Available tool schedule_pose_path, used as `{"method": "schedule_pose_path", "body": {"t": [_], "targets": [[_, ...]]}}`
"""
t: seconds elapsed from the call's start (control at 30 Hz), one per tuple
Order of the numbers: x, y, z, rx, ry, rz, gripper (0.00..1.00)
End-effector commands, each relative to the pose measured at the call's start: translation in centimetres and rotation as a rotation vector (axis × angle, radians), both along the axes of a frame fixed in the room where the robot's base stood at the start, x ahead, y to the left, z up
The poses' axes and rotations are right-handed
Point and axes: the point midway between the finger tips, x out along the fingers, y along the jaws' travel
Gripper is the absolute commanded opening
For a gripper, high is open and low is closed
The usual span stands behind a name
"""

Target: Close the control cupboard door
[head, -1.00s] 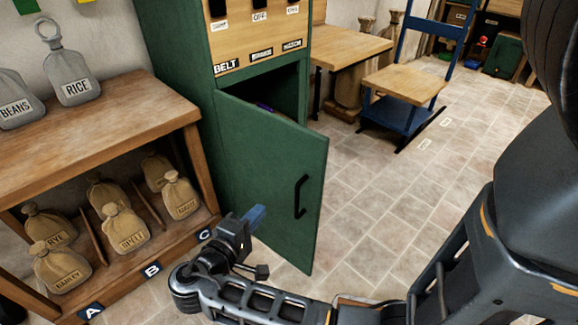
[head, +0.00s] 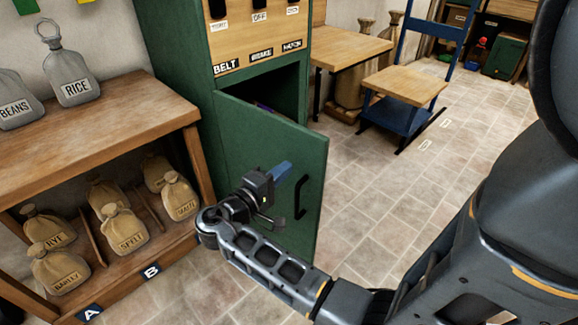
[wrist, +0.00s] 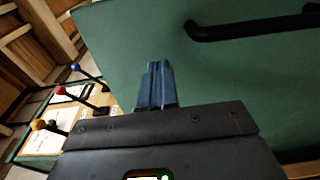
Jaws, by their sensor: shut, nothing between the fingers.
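The control cupboard is green, with a wooden switch panel (head: 262,35) above. Its green door (head: 263,150) stands ajar, swung out toward me, and the dark opening (head: 278,92) shows behind its top edge. A black bar handle (head: 301,196) is on the door's right side; it also shows in the wrist view (wrist: 255,27). My gripper (head: 283,170) has blue fingers, shut and empty, in front of the door's outer face just left of the handle. In the wrist view the fingertips (wrist: 157,68) point at the green face; I cannot tell whether they touch it.
A wooden shelf (head: 110,105) with labelled sacks stands left of the cupboard. A wooden table (head: 352,48) and a blue-framed stand with a wooden top (head: 403,86) are behind to the right. The tiled floor (head: 400,190) right of the door is clear.

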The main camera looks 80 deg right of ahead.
Motion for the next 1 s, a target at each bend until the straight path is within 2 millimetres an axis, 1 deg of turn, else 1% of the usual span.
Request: {"method": "schedule_pose_path", "body": {"t": [0.1, 0.2, 0.33, 0.77, 0.87, 1.0], "targets": [[-0.7, -1.4, 0.0, 0.0, -0.001, -0.003, 0.0], [-1.0, -2.1, 0.0, 0.0, 0.0, -0.002, 0.0], [-1.2, -2.4, 0.0, 0.0, 0.0, -0.001, 0.0], [-1.3, -2.6, 0.0, 0.001, 0.0, 0.007, 0.0], [-1.7, -3.1, 0.0, 0.002, 0.001, 0.024, 0.0], [-2.6, -4.5, 0.1, 0.001, 0.002, 0.073, 0.0]]}}
